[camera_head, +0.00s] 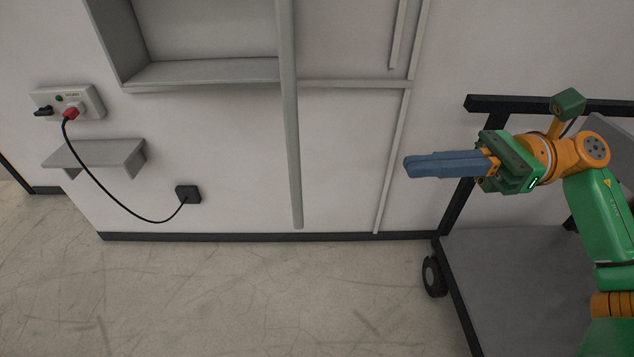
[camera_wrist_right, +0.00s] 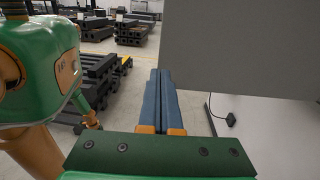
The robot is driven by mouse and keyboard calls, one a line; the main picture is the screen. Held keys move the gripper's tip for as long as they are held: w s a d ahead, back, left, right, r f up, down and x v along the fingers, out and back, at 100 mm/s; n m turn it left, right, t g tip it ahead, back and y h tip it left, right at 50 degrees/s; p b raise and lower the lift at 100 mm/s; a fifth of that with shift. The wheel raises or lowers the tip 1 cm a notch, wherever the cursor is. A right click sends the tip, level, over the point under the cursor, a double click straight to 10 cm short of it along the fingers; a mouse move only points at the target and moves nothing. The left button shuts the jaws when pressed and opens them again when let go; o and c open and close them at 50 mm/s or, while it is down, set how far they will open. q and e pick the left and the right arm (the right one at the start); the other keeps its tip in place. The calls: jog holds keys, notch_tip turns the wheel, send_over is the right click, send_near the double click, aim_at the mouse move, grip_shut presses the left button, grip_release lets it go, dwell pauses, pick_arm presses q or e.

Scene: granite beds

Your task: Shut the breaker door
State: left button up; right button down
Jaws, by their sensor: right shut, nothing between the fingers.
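The breaker cabinet (camera_head: 205,72) is a grey open box on the wall at the upper left of the head view. Its door (camera_head: 290,130) stands open, jutting out from the cabinet's right side, and shows almost edge-on as a narrow upright grey strip. In the right wrist view the door (camera_wrist_right: 245,45) is a broad plain grey panel ahead and to the right. My right gripper (camera_head: 408,167) is shut and empty, to the right of the door and apart from it, its blue fingers pointing left. The fingers (camera_wrist_right: 160,75) also show in the wrist view. My left gripper is not in view.
A red-plugged socket box (camera_head: 92,101) with a black cable and a small grey shelf (camera_head: 95,155) are on the wall at left. A dark-framed cart (camera_head: 500,270) stands at right, below my right arm. The floor in front of the wall is clear.

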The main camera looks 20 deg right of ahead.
jog(key=w+a+p, duration=0.2)
jog(key=a+p, duration=0.4)
jog(key=a, duration=0.5)
jog(key=shift+w+a+p, duration=0.3)
jog(key=shift+w+p, duration=0.05)
